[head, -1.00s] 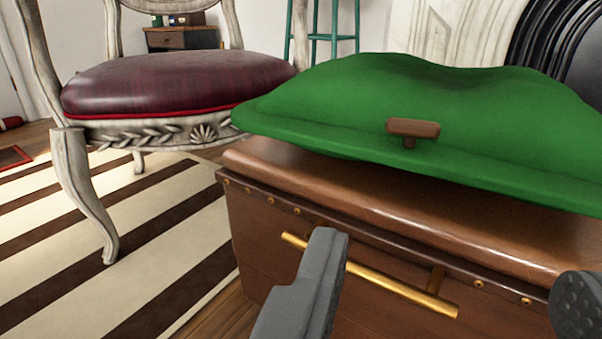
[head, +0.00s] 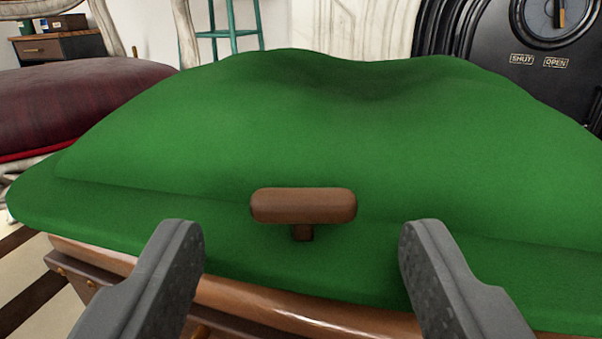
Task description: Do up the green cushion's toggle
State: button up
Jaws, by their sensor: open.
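My gripper (head: 300,245) is open, with one dark grey finger to the left of the toggle and one to the right. The fingers are apart from the toggle and nothing is between them but the view of the toggle and cushion edge. I cannot tell how far the toggle is beyond the fingertips.
A chair with a dark red seat (head: 75,105) stands at the left. A teal stool (head: 228,35) and a small wooden cabinet (head: 58,48) are behind. A black fireplace front (head: 490,60) with a dial and SHUT and OPEN labels stands at the back right.

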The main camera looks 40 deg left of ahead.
jog(key=shift+x, duration=0.9)
jog(key=c, duration=1)
jog(key=shift+w+d+r+n+g+y+p, duration=0.15)
jog(key=shift+d+n+g+y+p, duration=0.1)
jog(key=shift+n+g+y+p, duration=0.45)
jog(key=shift+a+p, duration=0.15)
jog(key=shift+p, duration=0.15)
jog(key=o, duration=1)
